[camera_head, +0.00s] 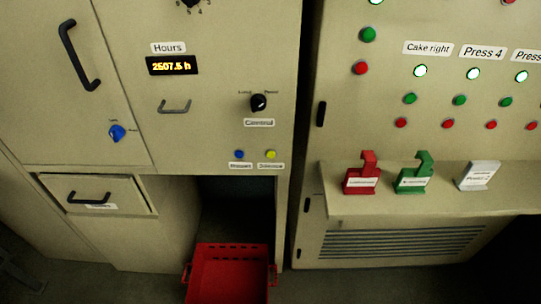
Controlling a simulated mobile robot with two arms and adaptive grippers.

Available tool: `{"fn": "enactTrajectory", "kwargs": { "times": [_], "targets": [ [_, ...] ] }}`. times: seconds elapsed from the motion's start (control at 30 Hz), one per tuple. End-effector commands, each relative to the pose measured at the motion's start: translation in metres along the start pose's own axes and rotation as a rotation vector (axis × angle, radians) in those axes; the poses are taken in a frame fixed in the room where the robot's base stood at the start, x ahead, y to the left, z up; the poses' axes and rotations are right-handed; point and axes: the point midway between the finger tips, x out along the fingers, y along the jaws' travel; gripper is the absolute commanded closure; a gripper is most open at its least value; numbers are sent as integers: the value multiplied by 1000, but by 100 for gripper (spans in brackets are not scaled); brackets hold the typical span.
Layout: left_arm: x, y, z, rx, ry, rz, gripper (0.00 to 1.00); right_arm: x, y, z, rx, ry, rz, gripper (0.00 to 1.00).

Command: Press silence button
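A small yellow button (271,154) sits on the lower front of the beige cabinet, and the small label below it seems to read "Silence", though it is blurred. A small blue button (239,154) is just to its left, with its own label, too blurred to read surely. Neither of my grippers shows in the head view, and nothing covers the two buttons.
A black rotary knob (258,103) is above the buttons. A red crate (229,273) stands below, by a dark opening. The right cabinet has a ledge (410,205) holding red, green and white tags. An hours display (172,66) is upper left.

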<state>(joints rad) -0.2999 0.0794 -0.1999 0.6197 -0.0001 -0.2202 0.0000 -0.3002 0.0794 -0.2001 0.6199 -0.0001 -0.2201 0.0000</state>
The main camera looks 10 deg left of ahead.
Motion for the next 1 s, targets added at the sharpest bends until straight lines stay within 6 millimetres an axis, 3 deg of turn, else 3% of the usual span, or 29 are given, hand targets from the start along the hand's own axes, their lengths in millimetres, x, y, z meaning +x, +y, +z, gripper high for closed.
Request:
{"fn": "enactTrajectory", "kwargs": {
  "times": [0.2, 0.4, 0.43, 1.0],
  "targets": [
    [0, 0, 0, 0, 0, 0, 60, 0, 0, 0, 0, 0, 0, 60],
    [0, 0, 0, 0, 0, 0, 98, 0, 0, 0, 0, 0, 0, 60],
    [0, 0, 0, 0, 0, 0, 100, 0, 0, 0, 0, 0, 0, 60],
    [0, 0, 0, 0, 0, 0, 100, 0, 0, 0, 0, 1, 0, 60]
  ]
}}
